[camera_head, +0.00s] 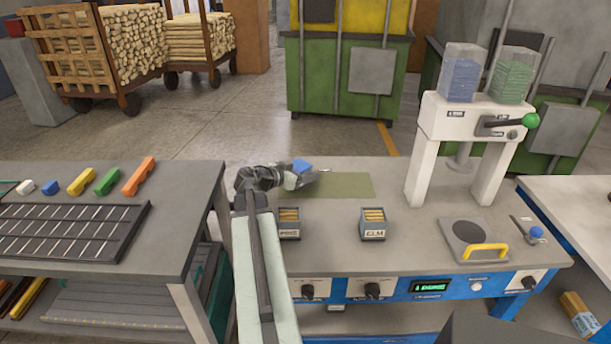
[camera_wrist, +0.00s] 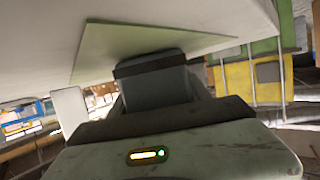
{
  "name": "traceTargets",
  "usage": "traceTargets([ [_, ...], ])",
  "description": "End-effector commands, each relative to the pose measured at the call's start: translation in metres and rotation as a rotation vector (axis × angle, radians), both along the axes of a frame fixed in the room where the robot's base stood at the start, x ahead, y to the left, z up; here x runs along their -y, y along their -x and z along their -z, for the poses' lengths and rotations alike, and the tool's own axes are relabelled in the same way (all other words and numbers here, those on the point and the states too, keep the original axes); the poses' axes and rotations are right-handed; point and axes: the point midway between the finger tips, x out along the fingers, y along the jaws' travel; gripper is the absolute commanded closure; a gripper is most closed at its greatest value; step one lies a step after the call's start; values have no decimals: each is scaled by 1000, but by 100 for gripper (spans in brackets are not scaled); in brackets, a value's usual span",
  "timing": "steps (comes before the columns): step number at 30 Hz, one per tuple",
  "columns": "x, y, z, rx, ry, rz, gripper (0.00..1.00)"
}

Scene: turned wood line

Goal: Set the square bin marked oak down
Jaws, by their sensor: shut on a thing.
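My gripper (camera_head: 306,178) is over the far left of the workbench, by the left end of a flat olive-green mat (camera_head: 350,186). A bright blue part shows on top of it. In the wrist view, a dark grey-blue boxy thing (camera_wrist: 155,90) with a black band is in front of my gripper, with the mat (camera_wrist: 110,45) beyond it. I take it for the square bin, held in the jaws. Its marking and the fingertips are hidden, and I cannot tell whether it touches the mat.
Two small bins with wood pieces stand nearer: one with an unreadable label (camera_head: 289,230) and one marked ELM (camera_head: 373,231). A white press (camera_head: 432,120) stands at right, near a round plate (camera_head: 467,232) with a yellow handle (camera_head: 485,251). The mat's right part is clear.

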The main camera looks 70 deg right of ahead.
Motion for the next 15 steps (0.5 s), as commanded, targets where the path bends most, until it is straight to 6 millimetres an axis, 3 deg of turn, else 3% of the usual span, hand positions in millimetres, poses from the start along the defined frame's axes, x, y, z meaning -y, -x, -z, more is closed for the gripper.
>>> traceTargets([
  [3,0,0,5,0,0,0,98],
  [4,0,0,3,0,0,0,36],
  [6,0,0,3,0,0,1,22],
  [15,0,1,1,0,0,1,22],
])
